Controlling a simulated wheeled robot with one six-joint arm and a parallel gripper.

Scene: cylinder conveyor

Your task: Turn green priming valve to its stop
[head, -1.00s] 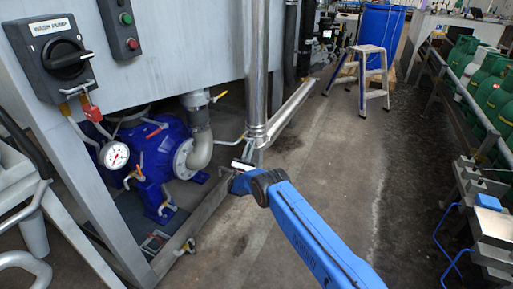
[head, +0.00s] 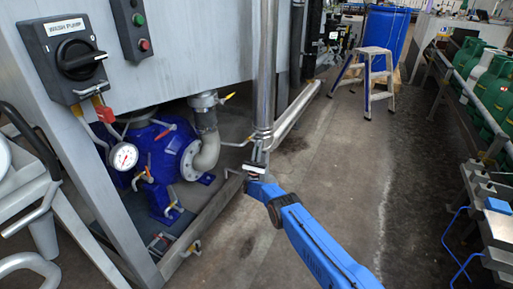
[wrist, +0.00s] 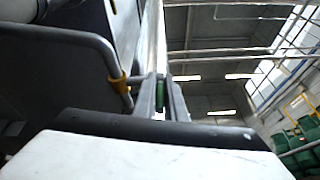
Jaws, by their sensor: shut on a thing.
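My gripper (head: 258,153) reaches out low beside the foot of the shiny vertical pipe (head: 265,80). In the wrist view my gripper's two fingers (wrist: 162,98) are shut on a small green piece, the green priming valve's handle (wrist: 161,93). The handle stands between the fingertips, and most of it is hidden by them. In the head view the valve is too small and covered by my gripper to make out.
The blue pump (head: 150,160) with a pressure gauge (head: 124,156) sits left, under a grey panel with the wash pump switch (head: 78,55). A step stool (head: 368,75) and blue drum (head: 385,30) stand behind. Green cylinders (head: 490,75) line the right. The middle floor is clear.

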